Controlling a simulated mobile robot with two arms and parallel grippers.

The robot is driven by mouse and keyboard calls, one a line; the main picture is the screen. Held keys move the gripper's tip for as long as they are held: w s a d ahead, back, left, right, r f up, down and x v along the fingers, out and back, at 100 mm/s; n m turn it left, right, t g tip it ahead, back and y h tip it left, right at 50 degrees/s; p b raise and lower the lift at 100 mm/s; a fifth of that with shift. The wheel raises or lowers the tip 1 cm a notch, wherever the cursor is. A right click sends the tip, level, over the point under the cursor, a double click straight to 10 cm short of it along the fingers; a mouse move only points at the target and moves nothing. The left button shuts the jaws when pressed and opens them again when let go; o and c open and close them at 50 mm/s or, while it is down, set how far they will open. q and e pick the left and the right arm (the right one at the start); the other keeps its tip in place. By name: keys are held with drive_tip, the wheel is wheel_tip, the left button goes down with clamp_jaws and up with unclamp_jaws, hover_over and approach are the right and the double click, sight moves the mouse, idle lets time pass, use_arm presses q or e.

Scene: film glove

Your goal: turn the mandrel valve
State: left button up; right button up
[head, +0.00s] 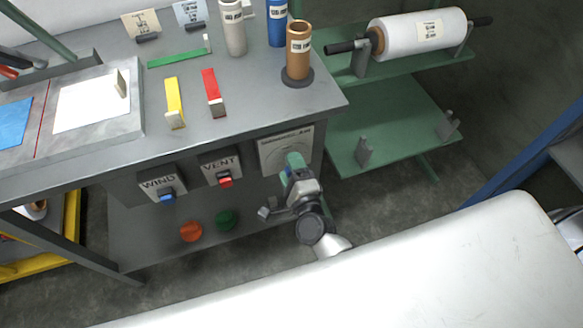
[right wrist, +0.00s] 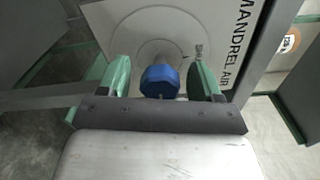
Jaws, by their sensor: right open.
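The mandrel valve shows in the right wrist view as a blue faceted knob (right wrist: 160,81) on a round pale plate, on a panel (right wrist: 108,16) lettered "MANDREL AIR", with "SHUT" partly visible. In the head view the panel (head: 269,156) is on the bench front, right of the VENT box; the knob is hidden there behind my right gripper (head: 293,163). The right gripper is open, its green fingers either side of the knob. Gaps show between the knob and both fingers, so it is not gripped. My left gripper is not in view.
The WIND box (head: 161,184) with a blue switch and the VENT box (head: 222,168) with a red switch are left of the panel. The grey benchtop (head: 250,98) overhangs them. A green rack (head: 400,118) with a film roll (head: 418,34) stands to the right.

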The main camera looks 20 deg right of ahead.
drive_tip(key=s, duration=1)
drive_tip(key=shift+s+d+b, duration=0.2)
drive_tip(key=shift+s+b, duration=0.15)
drive_tip(key=shift+b, duration=0.1)
drive_tip(key=shift+f, duration=0.1)
drive_tip(key=s+d+f+n+g+y+p, duration=0.1)
drive_tip(key=s+f+n+g, duration=0.2)
drive_tip(key=f+n, duration=0.35)
drive_tip(key=s+d+f+n+g+p, duration=0.1)
drive_tip(key=s+f+n+g, duration=0.2)
drive_tip(key=f, duration=0.7)
drive_tip(key=s+d+f+n+g+y+p, duration=0.1)
drive_tip(key=s+f+n+g, duration=0.3)
drive_tip(key=f, duration=0.4)
drive_tip(key=s+d+f+n+g+h, duration=0.1)
drive_tip(key=s+d+f+n+g, duration=0.2)
drive_tip(key=s, duration=0.5)
drive_tip(key=s+d+f+n+g+h+p, duration=0.1)
drive_tip(key=s+d+f+n+g, duration=0.3)
drive_tip(key=s, duration=0.5)
wheel_tip(320, 180, down, 3)
drive_tip(key=shift+s+r+n+h+p, duration=0.1)
drive_tip(key=shift+s+n+h+p, duration=0.2)
drive_tip(key=shift+n, duration=0.95)
